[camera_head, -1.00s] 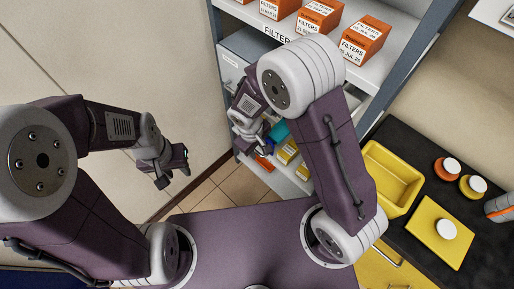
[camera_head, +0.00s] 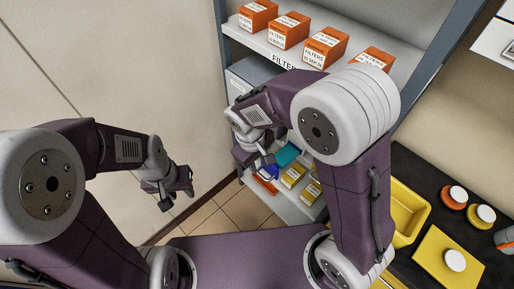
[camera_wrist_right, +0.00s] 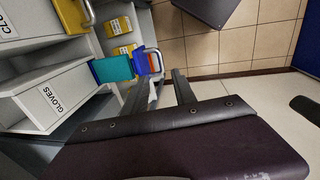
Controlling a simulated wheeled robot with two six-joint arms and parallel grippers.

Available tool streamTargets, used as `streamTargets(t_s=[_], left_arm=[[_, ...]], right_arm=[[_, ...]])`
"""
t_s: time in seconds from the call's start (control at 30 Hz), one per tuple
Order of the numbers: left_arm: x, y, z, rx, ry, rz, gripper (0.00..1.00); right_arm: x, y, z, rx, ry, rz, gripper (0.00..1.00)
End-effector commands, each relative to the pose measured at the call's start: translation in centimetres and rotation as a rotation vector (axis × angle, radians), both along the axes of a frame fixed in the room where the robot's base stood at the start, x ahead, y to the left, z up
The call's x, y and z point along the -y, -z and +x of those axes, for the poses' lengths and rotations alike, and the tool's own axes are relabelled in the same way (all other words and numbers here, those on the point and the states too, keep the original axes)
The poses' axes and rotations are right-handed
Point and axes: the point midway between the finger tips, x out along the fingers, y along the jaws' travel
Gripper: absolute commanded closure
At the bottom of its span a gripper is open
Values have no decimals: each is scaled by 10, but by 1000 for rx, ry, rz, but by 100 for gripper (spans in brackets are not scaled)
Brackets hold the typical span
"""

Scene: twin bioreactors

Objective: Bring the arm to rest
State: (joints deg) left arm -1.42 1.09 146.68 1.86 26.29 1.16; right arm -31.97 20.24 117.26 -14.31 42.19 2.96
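My right gripper (camera_head: 254,163) is in front of the lower part of a shelf unit, with its arm bent at a large white elbow. In the right wrist view its two dark fingers (camera_wrist_right: 160,80) stand apart, with nothing clearly held between them. Behind them I see a teal item (camera_wrist_right: 112,68) and a blue item (camera_wrist_right: 141,62) by the shelf. My left gripper (camera_head: 177,193) hangs over the floor by a pale wall, its fingers apart and empty.
Orange filter boxes (camera_head: 288,30) stand on the upper shelf; yellow boxes (camera_head: 293,175) are on a lower one. Tiled floor (camera_head: 247,208) is clear.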

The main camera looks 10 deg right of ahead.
Motion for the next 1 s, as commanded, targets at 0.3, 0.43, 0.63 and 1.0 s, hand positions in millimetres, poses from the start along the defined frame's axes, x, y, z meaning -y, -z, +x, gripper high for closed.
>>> streamTargets(t_s=[0.3,0.43,0.63,1.0], left_arm=[[0,0,0,0,0,0,64],[0,0,0,0,0,0,64],[0,0,0,0,0,0,64],[0,0,0,0,0,0,64]], right_arm=[[26,-10,14,24,89,13,68],[102,-20,-4,29,360,58,68],[140,-3,-70,24,682,178,68],[131,6,-75,39,705,216,68]])
